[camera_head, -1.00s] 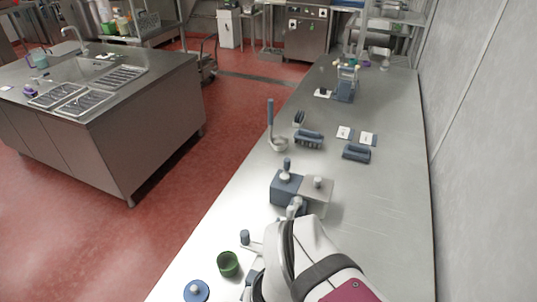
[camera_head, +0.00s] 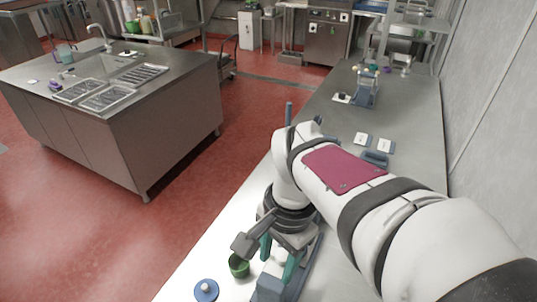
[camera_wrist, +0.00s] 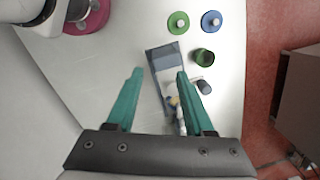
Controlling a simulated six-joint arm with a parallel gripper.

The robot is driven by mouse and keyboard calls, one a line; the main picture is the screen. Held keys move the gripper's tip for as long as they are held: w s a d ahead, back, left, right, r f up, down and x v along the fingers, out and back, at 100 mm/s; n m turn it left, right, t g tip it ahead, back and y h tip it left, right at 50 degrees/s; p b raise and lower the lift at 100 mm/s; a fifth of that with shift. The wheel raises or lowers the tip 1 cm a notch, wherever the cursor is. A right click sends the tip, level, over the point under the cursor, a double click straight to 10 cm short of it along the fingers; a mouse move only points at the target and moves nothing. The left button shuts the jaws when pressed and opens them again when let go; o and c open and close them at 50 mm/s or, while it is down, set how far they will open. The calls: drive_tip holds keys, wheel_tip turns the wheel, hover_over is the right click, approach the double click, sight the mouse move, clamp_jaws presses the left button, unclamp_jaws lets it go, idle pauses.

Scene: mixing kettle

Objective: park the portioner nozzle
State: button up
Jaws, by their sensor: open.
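My gripper (camera_head: 278,257) points down with its two teal fingers spread apart and nothing visible held between them. It hangs over the near part of the steel counter, beside the green cup. In the wrist view the open fingers (camera_wrist: 160,72) straddle a blue-grey device (camera_wrist: 162,58), which appears to be the portioner. A slim white part with a yellow bit (camera_wrist: 173,104), perhaps its nozzle, lies near the right finger. Contact cannot be told. In the head view the device (camera_head: 270,290) is largely hidden behind my gripper and cut off at the bottom.
A green cup (camera_head: 239,265) stands left of my gripper, with a blue lid (camera_head: 206,291) nearby. A green lid (camera_wrist: 178,23) shows in the wrist view. White cards (camera_head: 373,142) and a blue stand (camera_head: 364,92) are farther along the counter. A wall borders its right side.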

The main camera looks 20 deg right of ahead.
drive_tip(key=w+d+f+m, duration=0.2)
drive_tip(key=w+d+m, duration=0.2)
drive_tip(key=w, duration=0.1)
drive_tip(key=w+d+f+m, duration=0.2)
drive_tip(key=w+d+m, duration=0.3)
drive_tip(key=w, duration=0.1)
drive_tip(key=w+d+f+m+h, duration=0.1)
drive_tip(key=w+d+f+m, duration=0.1)
drive_tip(key=w+d+m, duration=0.2)
drive_tip(key=shift+w+d+m, duration=0.4)
drive_tip(key=shift+w+d, duration=0.25)
drive_tip(key=shift+w, duration=0.3)
drive_tip(key=shift+a+f, duration=0.1)
drive_tip(key=shift+f, duration=4)
drive_tip(key=c, duration=0.6)
